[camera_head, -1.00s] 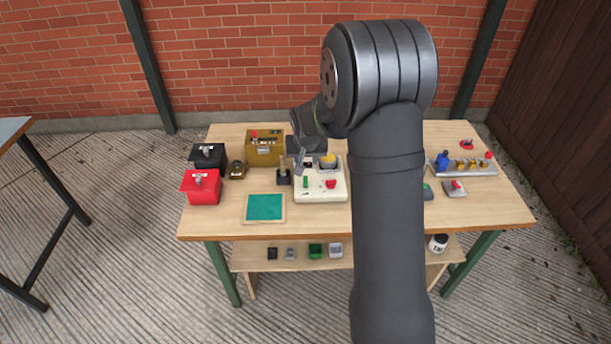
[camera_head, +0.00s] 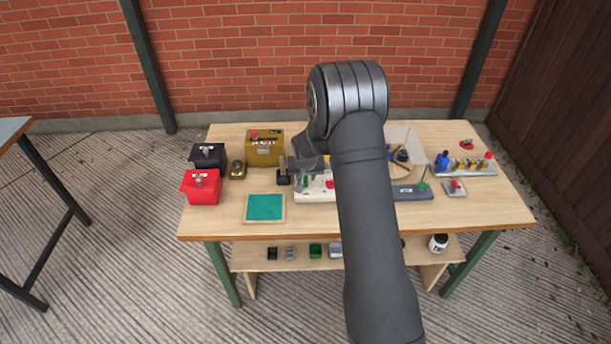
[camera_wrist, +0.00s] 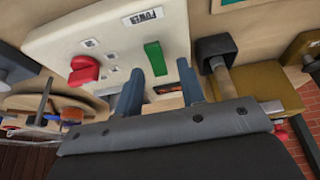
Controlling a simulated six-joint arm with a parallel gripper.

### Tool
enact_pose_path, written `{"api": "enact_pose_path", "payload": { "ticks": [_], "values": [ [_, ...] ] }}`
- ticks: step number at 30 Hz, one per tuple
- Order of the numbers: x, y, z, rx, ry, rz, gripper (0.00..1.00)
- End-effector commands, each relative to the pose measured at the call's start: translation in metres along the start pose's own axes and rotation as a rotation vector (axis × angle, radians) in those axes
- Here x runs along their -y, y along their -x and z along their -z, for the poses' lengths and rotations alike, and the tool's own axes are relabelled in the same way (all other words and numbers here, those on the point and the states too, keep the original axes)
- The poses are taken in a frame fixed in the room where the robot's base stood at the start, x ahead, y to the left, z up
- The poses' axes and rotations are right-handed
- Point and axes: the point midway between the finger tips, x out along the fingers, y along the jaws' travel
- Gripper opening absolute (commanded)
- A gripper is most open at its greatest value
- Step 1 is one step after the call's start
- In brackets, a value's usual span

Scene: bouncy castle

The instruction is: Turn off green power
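A white control box (camera_wrist: 110,35) fills the upper part of the wrist view. It also shows on the bench in the head view (camera_head: 312,196), partly hidden by my arm. A green rocker or lever (camera_wrist: 155,58) stands on its face near a POWER label (camera_wrist: 142,17). A red knob (camera_wrist: 84,70) sits to its left. My gripper (camera_wrist: 160,90) is open and empty. Its two blue-grey fingers are apart, with the green switch just beyond and between them in the picture. I cannot tell whether a finger touches it.
A black-topped post (camera_wrist: 216,50) stands close to the box, right of my fingers in the wrist view. In the head view, a brass-coloured box (camera_head: 264,150), a red box (camera_head: 201,190) and a green mat (camera_head: 264,207) lie left. A grey switch unit (camera_head: 410,192) is right.

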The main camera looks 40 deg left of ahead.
Motion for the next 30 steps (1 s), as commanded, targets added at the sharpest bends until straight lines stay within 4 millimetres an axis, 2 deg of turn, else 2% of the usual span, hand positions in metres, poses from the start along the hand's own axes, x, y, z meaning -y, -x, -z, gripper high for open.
{"api": "enact_pose_path", "payload": {
  "ticks": [5,11,20,30],
  "values": [
    [-0.0001,-0.0001,0.0000,0.000,0.000,0.000,0.36],
    [0.0000,0.0000,0.0000,0.000,0.000,0.000,0.01],
    [-0.0006,-0.0015,0.0021,0.037,-0.003,-0.003,0.00],
    [-0.0010,-0.0058,0.0076,0.230,-0.002,-0.001,0.00]
  ]
}}
